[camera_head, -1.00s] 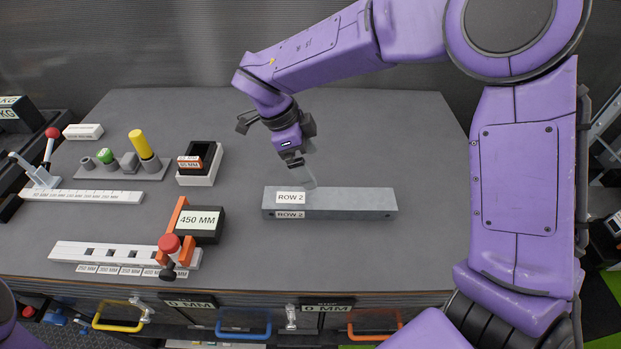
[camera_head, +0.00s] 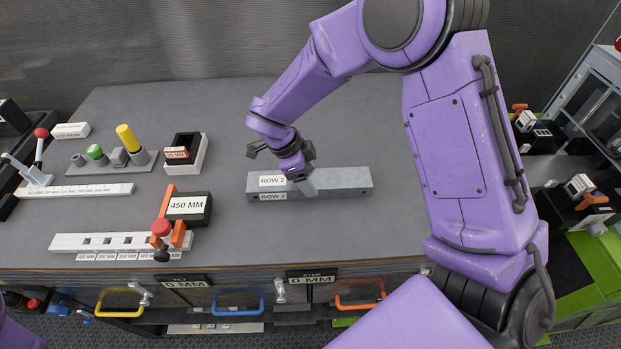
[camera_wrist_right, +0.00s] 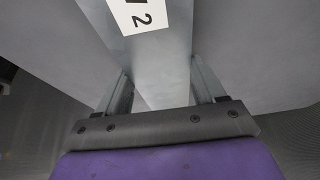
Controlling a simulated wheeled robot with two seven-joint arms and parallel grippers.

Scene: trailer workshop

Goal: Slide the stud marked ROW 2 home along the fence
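The stud (camera_head: 338,184), a grey bar with ROW 2 labels at its left end, lies flat across the middle of the bench. My right gripper (camera_head: 301,181) is down at the stud near its labelled end. In the right wrist view, its two fingers (camera_wrist_right: 160,88) flank the stud (camera_wrist_right: 160,60), one along each side. Whether they press on it cannot be told. A white slotted rail (camera_head: 120,242) with millimetre marks lies front left, an orange stop with a red knob (camera_head: 161,228) near its right end. No part is clearly marked as the fence. My left gripper is not in view.
A black 450 MM block (camera_head: 189,208) stands left of the stud. Further left are a black-and-white box (camera_head: 198,160), a grey holder with coloured pegs (camera_head: 78,168) and a white scale strip (camera_head: 75,191). 0 MM plates (camera_head: 310,277) mark the front edge. Bench behind the stud is clear.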

